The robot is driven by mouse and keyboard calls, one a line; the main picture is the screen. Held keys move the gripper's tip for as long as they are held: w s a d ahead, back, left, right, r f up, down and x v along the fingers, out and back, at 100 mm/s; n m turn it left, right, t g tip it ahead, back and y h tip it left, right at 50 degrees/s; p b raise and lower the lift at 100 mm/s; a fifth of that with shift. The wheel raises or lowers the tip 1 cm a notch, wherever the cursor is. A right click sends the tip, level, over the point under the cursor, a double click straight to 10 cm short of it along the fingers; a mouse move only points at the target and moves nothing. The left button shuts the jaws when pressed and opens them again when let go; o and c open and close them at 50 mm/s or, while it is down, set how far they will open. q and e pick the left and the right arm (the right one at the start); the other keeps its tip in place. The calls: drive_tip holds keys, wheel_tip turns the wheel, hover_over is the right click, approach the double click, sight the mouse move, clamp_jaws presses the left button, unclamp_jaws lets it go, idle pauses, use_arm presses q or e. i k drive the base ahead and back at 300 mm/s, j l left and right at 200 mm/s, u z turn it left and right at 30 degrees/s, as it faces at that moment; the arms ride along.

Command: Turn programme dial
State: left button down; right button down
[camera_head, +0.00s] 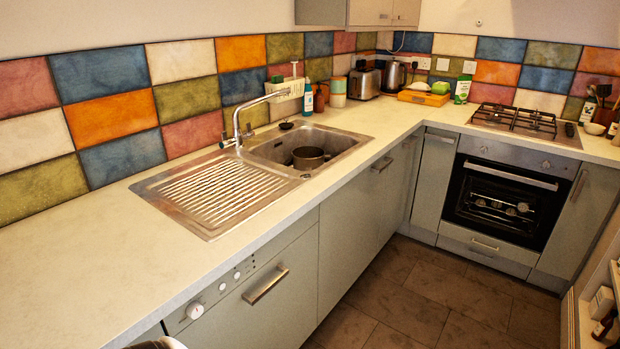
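The programme dial (195,311) is a round white knob at the left end of the dishwasher's control panel (222,286). The panel runs under the worktop's front edge at the lower left. The dial's pointer mark is too small to read. Several small buttons (237,275) sit to its right, then a bar handle (265,285). Neither of my grippers can be made out. A rounded metallic piece shows at the bottom edge, just below and left of the dial; I cannot tell which part it is.
The pale worktop (90,270) above the panel is clear. A steel sink (270,150) with a pot (308,158) in it lies behind. An oven (510,200) with a hob stands at the right. The tiled floor (420,300) is open; shelves (600,300) stand at the right edge.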

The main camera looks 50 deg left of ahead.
sight(195, 310)
drive_tip(key=u, duration=1.95)
